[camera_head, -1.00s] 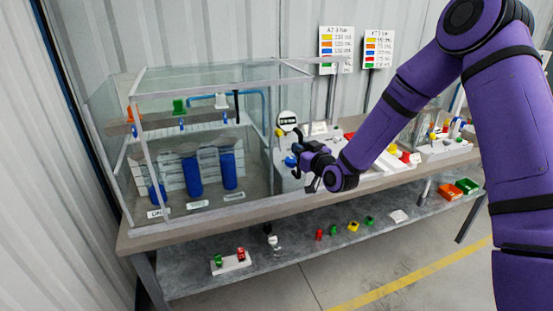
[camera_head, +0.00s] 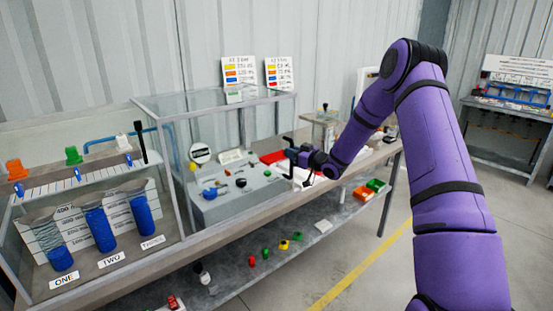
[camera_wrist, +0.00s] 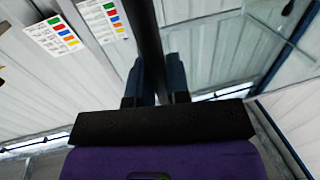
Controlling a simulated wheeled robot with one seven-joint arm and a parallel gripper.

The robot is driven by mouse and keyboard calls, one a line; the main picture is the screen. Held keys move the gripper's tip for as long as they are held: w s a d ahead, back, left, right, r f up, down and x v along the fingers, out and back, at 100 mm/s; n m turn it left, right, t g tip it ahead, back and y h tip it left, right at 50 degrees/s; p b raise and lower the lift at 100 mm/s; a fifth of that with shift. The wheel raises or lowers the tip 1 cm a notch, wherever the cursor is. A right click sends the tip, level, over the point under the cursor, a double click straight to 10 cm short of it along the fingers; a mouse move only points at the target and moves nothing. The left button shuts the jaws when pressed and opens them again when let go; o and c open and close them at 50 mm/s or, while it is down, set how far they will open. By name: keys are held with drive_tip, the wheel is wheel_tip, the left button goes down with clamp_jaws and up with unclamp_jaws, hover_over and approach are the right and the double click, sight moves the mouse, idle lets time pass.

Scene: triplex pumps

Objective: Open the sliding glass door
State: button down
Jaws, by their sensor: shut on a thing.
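The sliding glass door (camera_head: 181,180) is a clear panel in a grey metal frame. In the head view it stands in front of the grey control panel, to the right of the blue-filled cylinders. My gripper (camera_head: 289,152) is at its right end. In the wrist view, my gripper (camera_wrist: 156,97) has its two fingers closed about a dark upright bar (camera_wrist: 145,30), which looks like the door's handle. The exact contact between fingers and bar is partly hidden by the black gripper body.
The grey control panel (camera_head: 235,190) lies behind the glass. A lower shelf (camera_head: 235,275) holds small coloured parts. Open floor lies at the right.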

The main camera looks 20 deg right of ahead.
drive_tip(key=shift+w+d, duration=0.2)
drive_tip(key=shift+d, duration=0.45)
drive_tip(key=shift+w+d, duration=0.2)
drive_tip(key=shift+d, duration=0.45)
drive_tip(key=c, duration=1.1)
unclamp_jaws()
drive_tip(key=v, duration=1)
drive_tip(key=shift+s+d, duration=0.15)
drive_tip(key=shift+s, duration=0.2)
